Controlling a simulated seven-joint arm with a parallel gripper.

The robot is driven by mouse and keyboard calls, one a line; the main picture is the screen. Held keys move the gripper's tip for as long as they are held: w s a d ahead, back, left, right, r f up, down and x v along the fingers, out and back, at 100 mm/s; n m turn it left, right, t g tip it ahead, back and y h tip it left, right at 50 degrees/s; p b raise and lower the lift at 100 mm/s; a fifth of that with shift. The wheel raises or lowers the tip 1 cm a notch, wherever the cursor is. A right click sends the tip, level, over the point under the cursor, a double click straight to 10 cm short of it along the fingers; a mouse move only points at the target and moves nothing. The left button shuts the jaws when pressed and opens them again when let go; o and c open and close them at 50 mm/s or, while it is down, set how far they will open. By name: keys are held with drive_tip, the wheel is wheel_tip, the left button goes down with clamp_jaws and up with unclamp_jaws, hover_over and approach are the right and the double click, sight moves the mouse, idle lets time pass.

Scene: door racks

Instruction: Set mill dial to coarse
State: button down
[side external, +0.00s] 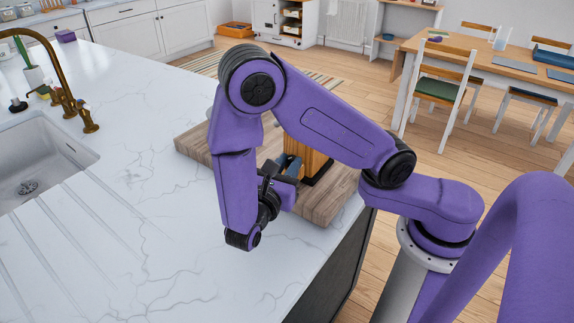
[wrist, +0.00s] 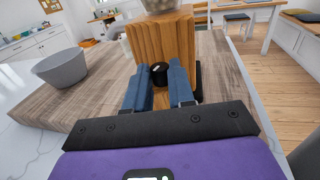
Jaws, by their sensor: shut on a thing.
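The mill is a wooden block (wrist: 160,42) standing on a wooden board, seen in the wrist view; its top is cut off by the frame. A small black dial (wrist: 159,72) with a light mark sits low on its near face. My gripper (wrist: 160,82) has its two blue fingers on either side of the dial, shut on it. In the side view my gripper (side external: 286,166) reaches the mill's wooden body (side external: 312,161), and my arm hides much of the mill. The dial is hidden there, and no scale or coarse label can be read.
A grey bowl (wrist: 62,68) stands on the board left of the mill in the wrist view. The wooden board (side external: 200,147) lies near the edge of the white marble counter (side external: 95,95). A sink (side external: 35,165) with a brass tap is at the left.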

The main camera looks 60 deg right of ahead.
drive_tip(key=shift+s+d+n+t+y, duration=0.1)
drive_tip(key=shift+s+n+t+y, duration=0.1)
drive_tip(key=shift+n+t+y, duration=0.7)
drive_tip(key=shift+s+d+n+t+y, duration=0.15)
drive_tip(key=shift+n+t+y, duration=0.3)
drive_tip(key=shift+n+t, duration=0.9)
drive_tip(key=shift+s+d+n+t+y, duration=0.15)
drive_tip(key=shift+n+t+y, duration=0.45)
drive_tip(key=shift+t, duration=1.05)
drive_tip(key=shift+s+n+t+y, duration=0.15)
drive_tip(key=shift+n+t+y, duration=0.4)
drive_tip(key=shift+t+y, duration=0.3)
drive_tip(key=c, duration=1)
unclamp_jaws()
drive_tip(key=shift+o, duration=0.2)
drive_tip(key=shift+w+a+m+g+h, duration=0.1)
drive_tip(key=shift+m+g+h, duration=0.5)
drive_tip(key=shift+g+h, duration=0.15)
drive_tip(key=shift+w+a+m+g+h, duration=0.1)
drive_tip(key=shift+m+g+h, duration=0.55)
drive_tip(key=shift+g, duration=0.15)
